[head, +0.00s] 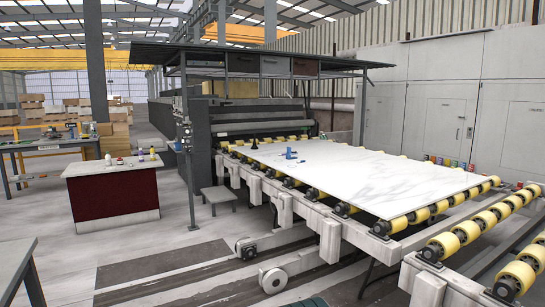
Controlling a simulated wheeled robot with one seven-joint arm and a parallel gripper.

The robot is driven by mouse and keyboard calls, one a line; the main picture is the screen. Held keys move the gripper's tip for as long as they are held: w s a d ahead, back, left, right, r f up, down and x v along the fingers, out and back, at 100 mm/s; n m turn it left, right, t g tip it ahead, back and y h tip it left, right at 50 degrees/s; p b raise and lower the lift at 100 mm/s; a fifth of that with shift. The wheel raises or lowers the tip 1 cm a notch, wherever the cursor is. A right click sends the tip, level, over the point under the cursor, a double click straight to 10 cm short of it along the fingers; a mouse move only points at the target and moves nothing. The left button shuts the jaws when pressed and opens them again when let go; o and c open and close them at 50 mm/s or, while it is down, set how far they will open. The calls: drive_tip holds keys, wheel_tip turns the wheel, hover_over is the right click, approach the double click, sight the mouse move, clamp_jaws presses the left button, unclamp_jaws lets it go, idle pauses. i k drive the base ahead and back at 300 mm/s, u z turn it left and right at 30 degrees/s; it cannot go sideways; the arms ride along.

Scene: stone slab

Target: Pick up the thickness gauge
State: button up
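A white veined stone slab (390,185) lies flat on the roller conveyor. A small blue object (291,154) sits on the slab toward its far left end; it may be the thickness gauge, but it is too small to tell for sure. A small dark upright object (255,143) stands farther back on the slab, near the machine. My gripper does not show in the head view.
Yellow rollers on a grey frame (330,235) border the slab. A dark red counter (112,195) with small items stands at left, and a low grey stool (218,196) stands beside the conveyor. Open floor (60,235) lies at front left. A grey table edge (14,265) shows at lower left.

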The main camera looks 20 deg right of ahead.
sight(288, 152)
drive_tip(key=u, duration=0.2)
drive_tip(key=i, duration=5.25)
drive_tip(key=z, duration=0.3)
drive_tip(key=i, duration=1.6)
drive_tip(key=z, duration=1)
drive_tip(key=i, duration=1.65)
drive_tip(key=z, duration=1.2)
drive_tip(key=i, duration=1.1)
drive_tip(key=z, duration=0.35)
